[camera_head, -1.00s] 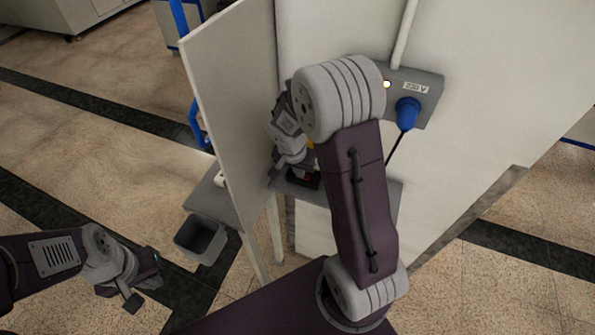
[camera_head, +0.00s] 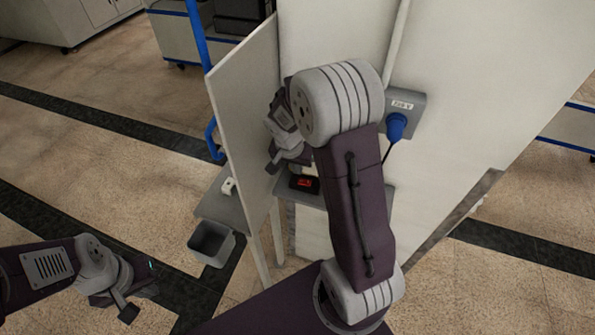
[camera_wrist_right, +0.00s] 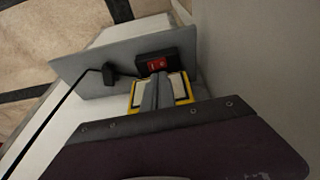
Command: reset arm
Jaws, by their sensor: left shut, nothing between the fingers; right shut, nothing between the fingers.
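My left gripper (camera_head: 132,300) is at the lower left of the head view, over open floor and touching nothing; it is shut. My right arm reaches up the middle, and its gripper (camera_head: 274,164) is small and partly hidden beside the white panel. In the right wrist view the right gripper's grey fingers (camera_wrist_right: 157,92) are together with nothing held. A black box with a red rocker switch (camera_wrist_right: 157,65) sits on a grey shelf (camera_wrist_right: 88,70) just beyond them. The box also shows in the head view (camera_head: 304,184).
A thin white panel (camera_head: 235,110) stands close left of my right arm. A white wall (camera_head: 480,90) carries a grey socket box with a blue plug (camera_head: 396,125). A grey bin (camera_head: 212,243) stands below a small shelf (camera_head: 215,208). The floor at left is clear.

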